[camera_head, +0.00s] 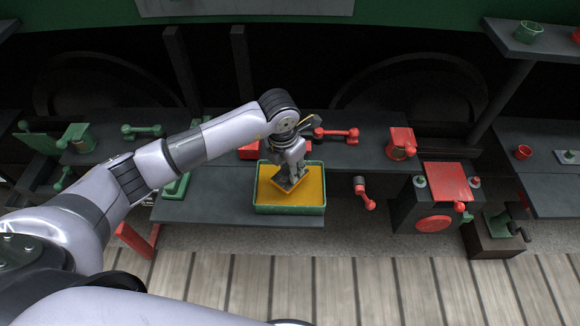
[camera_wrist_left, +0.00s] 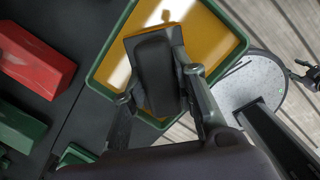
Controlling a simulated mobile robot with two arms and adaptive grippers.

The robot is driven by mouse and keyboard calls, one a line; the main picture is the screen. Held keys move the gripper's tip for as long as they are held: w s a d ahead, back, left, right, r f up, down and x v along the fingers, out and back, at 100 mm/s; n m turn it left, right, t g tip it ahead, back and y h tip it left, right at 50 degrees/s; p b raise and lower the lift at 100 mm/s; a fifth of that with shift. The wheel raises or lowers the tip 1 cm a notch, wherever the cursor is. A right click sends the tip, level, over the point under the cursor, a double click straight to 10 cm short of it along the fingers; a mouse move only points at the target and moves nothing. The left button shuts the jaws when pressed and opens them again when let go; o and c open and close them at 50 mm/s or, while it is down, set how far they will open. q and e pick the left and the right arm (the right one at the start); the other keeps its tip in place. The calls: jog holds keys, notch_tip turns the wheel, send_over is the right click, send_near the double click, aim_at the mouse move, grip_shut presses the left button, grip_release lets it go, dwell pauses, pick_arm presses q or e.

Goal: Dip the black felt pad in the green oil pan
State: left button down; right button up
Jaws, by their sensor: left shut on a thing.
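The green oil pan (camera_head: 290,210) stands on the dark bench, filled with yellow-orange oil (camera_head: 312,186). My left gripper (camera_head: 291,176) reaches down over the pan, inside its rim as seen from the head. It is shut on the black felt pad (camera_wrist_left: 155,72), which shows between the two fingers in the left wrist view. Behind the pad lies the oil (camera_wrist_left: 214,40), and the green rim (camera_wrist_left: 107,45) runs around it. I cannot tell whether the pad's underside touches the oil. My right gripper is not in view.
A red block (camera_head: 248,151) sits close behind the pan at left, and a red dumbbell-shaped part (camera_head: 336,134) lies behind it. A red-headed handle (camera_head: 364,192) lies to the right. A dark box with a red top (camera_head: 447,182) stands further right. Wooden slats (camera_head: 300,290) cover the floor in front.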

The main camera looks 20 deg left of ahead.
pick_arm(q)
jog(key=shift+r+p, duration=1.65)
jog(key=shift+r, duration=0.9)
